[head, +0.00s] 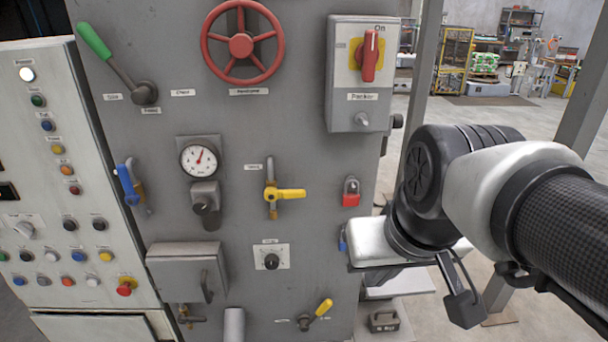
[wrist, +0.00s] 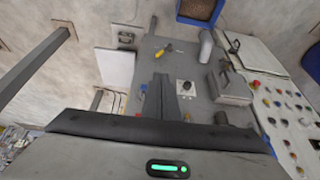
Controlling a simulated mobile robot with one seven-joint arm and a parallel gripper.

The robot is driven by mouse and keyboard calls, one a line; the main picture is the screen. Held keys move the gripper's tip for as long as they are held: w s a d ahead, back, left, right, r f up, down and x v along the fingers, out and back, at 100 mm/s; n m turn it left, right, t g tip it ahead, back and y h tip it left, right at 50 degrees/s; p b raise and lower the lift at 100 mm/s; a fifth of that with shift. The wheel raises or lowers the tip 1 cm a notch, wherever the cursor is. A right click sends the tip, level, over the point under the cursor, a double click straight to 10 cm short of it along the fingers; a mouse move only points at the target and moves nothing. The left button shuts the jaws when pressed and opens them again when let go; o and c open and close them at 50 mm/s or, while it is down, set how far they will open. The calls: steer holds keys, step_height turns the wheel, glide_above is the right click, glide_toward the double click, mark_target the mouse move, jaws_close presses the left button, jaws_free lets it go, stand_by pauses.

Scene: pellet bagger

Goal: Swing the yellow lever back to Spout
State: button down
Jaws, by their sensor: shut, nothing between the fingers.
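A small yellow-handled lever (head: 318,311) sits low on the grey panel, its handle pointing up and to the right from its pivot. A small label lies on each side; I cannot read them. It also shows near the top of the wrist view (wrist: 163,48). A second yellow-handled lever (head: 288,194) is higher on the panel, its handle lying level to the right. My gripper (wrist: 162,77) is shut and empty, in front of the panel and apart from the lower lever in the wrist picture. Its fingers cannot be made out in the head view.
A red padlock (head: 351,192) hangs near the panel's right edge. A black knob (head: 271,261) sits above the lower lever. A grey box (head: 187,272) and a pipe (head: 234,325) are to its left.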

mark_target(316, 315)
steer(key=w+a+f+m+g+y+b, duration=0.1)
steer(key=w+f+g+y+b, duration=0.35)
steer(key=f, duration=0.95)
steer(key=w+a+f+m+g+y+b, duration=0.15)
steer(key=w+f+y+b, duration=0.45)
steer(key=f, duration=0.8)
steer(key=w+d+f+m+t+b, duration=0.1)
steer(key=d+f+m+t, duration=0.3)
steer(key=f, duration=0.5)
steer(key=w+d+f+m+t+b, duration=0.2)
steer(key=w+d+f+m+t, duration=0.2)
steer(key=f+t, duration=0.5)
steer(key=w+d+f+m+t+b, duration=0.2)
steer(key=d+f+m+t, duration=0.2)
steer(key=f, duration=0.7)
steer(key=shift+w+d+m+t, duration=0.25)
steer(key=shift+m+t, duration=0.9)
steer(key=shift+t, duration=0.05)
steer(key=shift+y, duration=0.25)
steer(key=s+a+r+x, duration=0.1)
steer(key=a+x, duration=0.1)
steer(key=x, duration=1.1)
steer(key=shift+s+b, duration=0.3)
steer(key=shift+s, duration=0.1)
steer(key=shift+r+p, duration=0.25)
steer(key=shift+p, duration=0.05)
